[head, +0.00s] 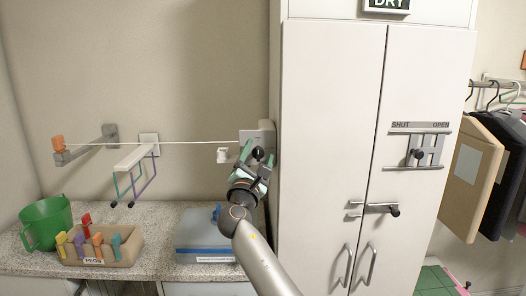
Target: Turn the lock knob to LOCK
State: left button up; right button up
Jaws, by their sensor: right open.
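A pale grey box (262,133) is mounted at the side of the tall cabinet, and a thin white line runs left from it. A small dark round knob (258,153) shows at the box's lower part, between the fingers of my right gripper (255,157). The right gripper is open and points up at the box. I cannot tell whether its fingers touch the knob. No LOCK marking is readable, and the gripper partly hides the box's lower face. My left gripper is not in view.
A white cabinet (332,120) stands close on the right, with a SHUT/OPEN latch (419,151) and handles. On the counter (150,225) are a green bucket (46,222), a peg tray (122,253) and a blue-grey box (200,240). A folding rack (136,158) hangs on the wall.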

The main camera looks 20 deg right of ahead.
jog(key=shift+w+d+r, duration=0.1)
jog(key=shift+w+r, duration=0.05)
jog(key=shift+w, duration=0.1)
grip_shut()
dwell(0.7)
